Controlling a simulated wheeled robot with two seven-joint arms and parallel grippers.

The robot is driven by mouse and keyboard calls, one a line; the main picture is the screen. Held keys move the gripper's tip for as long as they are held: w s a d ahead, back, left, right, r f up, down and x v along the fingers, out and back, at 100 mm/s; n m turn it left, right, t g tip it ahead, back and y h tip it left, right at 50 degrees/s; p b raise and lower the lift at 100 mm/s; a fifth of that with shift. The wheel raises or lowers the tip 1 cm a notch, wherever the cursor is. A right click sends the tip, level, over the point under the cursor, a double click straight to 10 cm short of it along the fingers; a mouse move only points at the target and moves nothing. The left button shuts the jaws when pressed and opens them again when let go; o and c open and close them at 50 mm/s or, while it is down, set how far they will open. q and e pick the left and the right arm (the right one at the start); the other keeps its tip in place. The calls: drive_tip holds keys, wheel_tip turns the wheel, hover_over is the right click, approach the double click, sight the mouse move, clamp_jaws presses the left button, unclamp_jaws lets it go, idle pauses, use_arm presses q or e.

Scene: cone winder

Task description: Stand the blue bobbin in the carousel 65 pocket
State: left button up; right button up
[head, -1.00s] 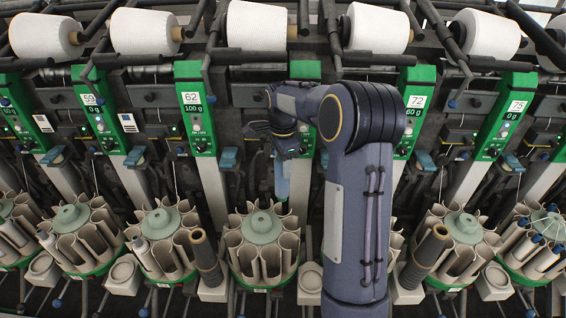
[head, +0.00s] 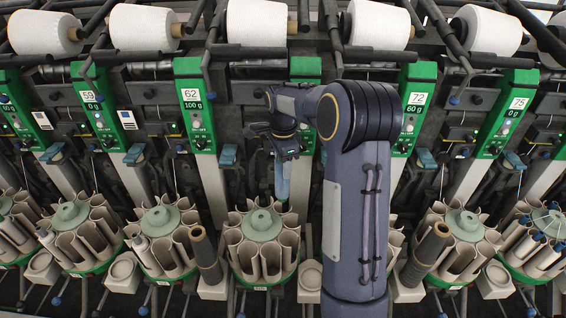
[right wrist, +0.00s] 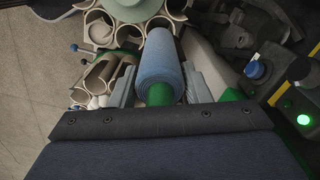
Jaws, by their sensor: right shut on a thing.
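The blue bobbin (right wrist: 160,62) is a light blue yarn package with a green end, between the two grey fingers of my right gripper (right wrist: 160,88) in the right wrist view. In the head view the right gripper (head: 284,158) is shut on the bobbin (head: 282,184), which hangs roughly upright just above the back right of a carousel (head: 262,228). That carousel has a pale green hub and cream open pockets; its number is not readable. In the wrist view the carousel (right wrist: 125,12) lies beyond the bobbin's far end. My left gripper is not in view.
Other carousels stand left (head: 165,222) and right (head: 460,228). A dark bobbin (head: 205,255) leans near the carousel's left side. Green numbered panels (head: 193,115) and white yarn cones (head: 256,25) line the machine. My right arm hides part of the row.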

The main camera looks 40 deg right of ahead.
drive_tip(key=shift+f+b, duration=0.8)
drive_tip(key=shift+f, duration=0.8)
drive_tip(key=b, duration=0.3)
hover_over(283, 200)
drive_tip(key=w+d, duration=0.1)
drive_tip(key=shift+w+f, duration=0.2)
drive_tip(key=shift+f, duration=2.05)
drive_tip(key=shift+f+b, duration=1.3)
drive_tip(key=shift+f, duration=0.85)
drive_tip(key=shift+f+b, duration=1)
drive_tip(key=shift+f, duration=0.75)
drive_tip(key=o, duration=1)
drive_tip(key=shift+c, duration=0.2)
